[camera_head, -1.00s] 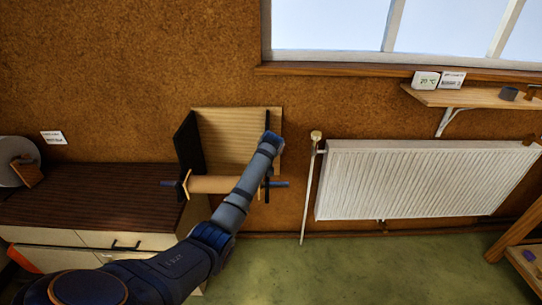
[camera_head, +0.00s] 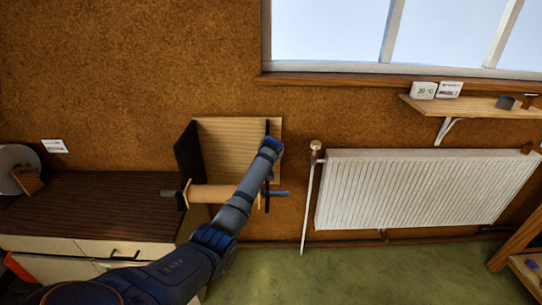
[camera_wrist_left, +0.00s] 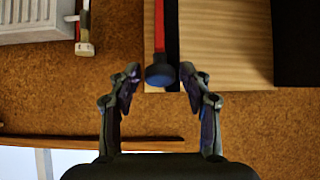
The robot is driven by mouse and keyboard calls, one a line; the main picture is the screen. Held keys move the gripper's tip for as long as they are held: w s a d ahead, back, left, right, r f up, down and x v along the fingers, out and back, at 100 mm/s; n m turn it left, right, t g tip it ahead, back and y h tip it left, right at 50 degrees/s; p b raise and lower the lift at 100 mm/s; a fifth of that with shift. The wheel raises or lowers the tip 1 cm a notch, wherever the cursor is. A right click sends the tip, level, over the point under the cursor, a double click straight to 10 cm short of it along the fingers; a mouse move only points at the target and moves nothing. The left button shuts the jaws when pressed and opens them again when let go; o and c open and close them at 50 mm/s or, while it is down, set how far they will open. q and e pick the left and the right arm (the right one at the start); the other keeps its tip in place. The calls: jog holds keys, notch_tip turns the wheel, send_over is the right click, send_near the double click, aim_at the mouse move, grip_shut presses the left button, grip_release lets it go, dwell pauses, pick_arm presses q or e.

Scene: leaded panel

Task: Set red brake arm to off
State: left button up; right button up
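The red brake arm (camera_wrist_left: 159,28) shows in the left wrist view as a narrow red bar ending in a dark rounded knob (camera_wrist_left: 160,73). It runs along a black upright beside the pale wooden board (camera_wrist_left: 225,45). My left gripper (camera_wrist_left: 160,80) is open, with one finger on each side of the knob and visible gaps between. In the head view my left arm reaches to the right side of the wooden board (camera_head: 225,145) and hides the brake arm and gripper fingers. A horizontal roller (camera_head: 215,193) sits below the board. My right gripper is not in view.
A white radiator (camera_head: 420,190) and a pale upright pipe (camera_head: 310,195) stand right of the board. A dark-topped cabinet (camera_head: 90,205) stands at left. A wooden shelf (camera_head: 470,105) juts from the wall at upper right. Green floor (camera_head: 350,270) is clear.

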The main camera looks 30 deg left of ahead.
pick_arm(q)
jog(key=shift+f, duration=0.15)
jog(key=v, duration=1.2)
